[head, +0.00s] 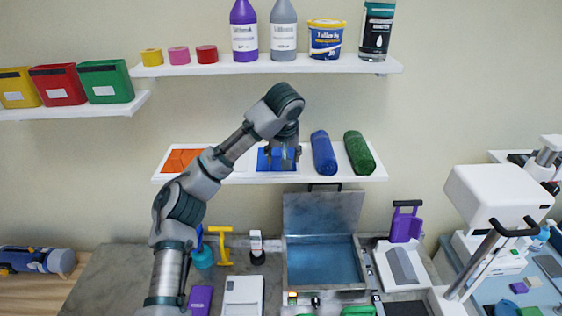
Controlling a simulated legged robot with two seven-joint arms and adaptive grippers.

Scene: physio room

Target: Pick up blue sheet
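The blue sheet (262,161) lies flat on the middle wall shelf (235,178), between an orange sheet (181,160) and a dark blue roll (323,153). My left arm reaches up from the bottom left, and its gripper (284,160) points down at the blue sheet. The gripper hides part of the sheet. The fingers are small and seen against the sheet, so I cannot tell whether they are open or shut, or whether they touch it. My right gripper is not in view.
A green roll (359,152) lies at the shelf's right end. The upper shelf (215,69) holds tapes, bottles and a tub. Yellow, red and green boxes stand on the left shelf (75,110). Below is a counter with an open metal basin (323,262) and a purple-handled item (405,226).

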